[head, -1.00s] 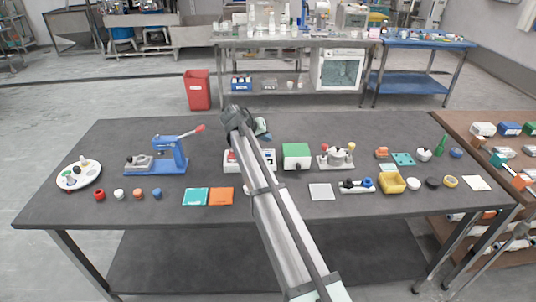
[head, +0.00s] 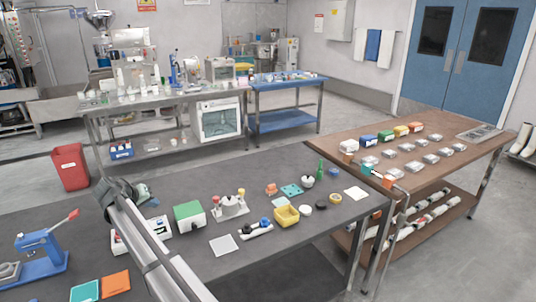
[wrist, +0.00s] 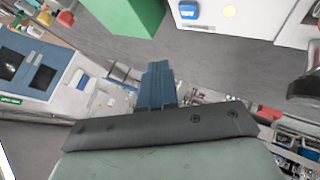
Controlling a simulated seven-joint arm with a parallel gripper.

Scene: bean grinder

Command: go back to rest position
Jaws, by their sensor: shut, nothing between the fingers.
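My gripper (wrist: 160,82) shows in the wrist view as two dark blue fingers pressed together, with nothing between them. In the head view my arm reaches up from the bottom, and its grey-green end (head: 140,192) is above the dark table (head: 290,190). The gripper is raised and touches nothing that I can see. A white unit (head: 160,227) is partly hidden behind my arm.
A blue lever press (head: 42,250) stands left. A white stand with knobs (head: 230,207), a yellow bin (head: 286,215) and a green bottle (head: 320,170) are to the right. A brown side table (head: 440,160) holds several small containers. A red bin (head: 70,167) stands on the floor behind.

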